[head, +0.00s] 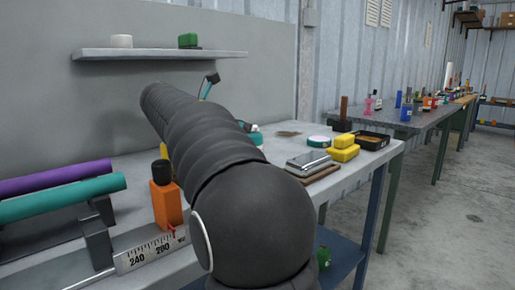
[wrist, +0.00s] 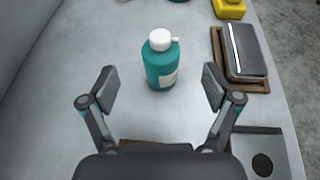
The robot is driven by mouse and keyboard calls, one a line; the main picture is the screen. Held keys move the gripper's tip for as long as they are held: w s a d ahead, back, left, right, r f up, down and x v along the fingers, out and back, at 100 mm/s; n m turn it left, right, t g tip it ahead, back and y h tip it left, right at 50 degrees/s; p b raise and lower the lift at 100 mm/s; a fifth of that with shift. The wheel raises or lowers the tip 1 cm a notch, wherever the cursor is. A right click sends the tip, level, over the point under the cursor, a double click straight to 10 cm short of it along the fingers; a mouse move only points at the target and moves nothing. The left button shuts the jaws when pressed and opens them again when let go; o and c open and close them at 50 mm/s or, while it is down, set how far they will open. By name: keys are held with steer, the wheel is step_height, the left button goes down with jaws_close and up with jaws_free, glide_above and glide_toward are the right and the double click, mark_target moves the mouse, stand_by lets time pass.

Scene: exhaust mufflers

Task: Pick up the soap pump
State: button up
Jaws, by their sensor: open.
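The soap pump (wrist: 161,66) is a teal bottle with a white pump top and a pale label. It stands upright on the grey table in the wrist view. My gripper (wrist: 160,88) is open, with one finger to each side of the bottle in the picture. The bottle is a little beyond the fingertips, and neither finger visibly touches it. In the head view my arm hides most of the gripper. A small bit of teal shows just right of the arm there, and I cannot tell for sure if it is the bottle.
A silver-topped device on a brown board (wrist: 218,62) lies right of the bottle, with a yellow object (wrist: 229,9) behind it. In the head view an orange bottle (head: 166,205) stands left of my arm, near purple and teal tubes (head: 70,198). A wall shelf (head: 160,55) hangs above.

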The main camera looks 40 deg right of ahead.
mark_target(253, 131)
steer(key=shift+x, duration=4.15)
jaws_close()
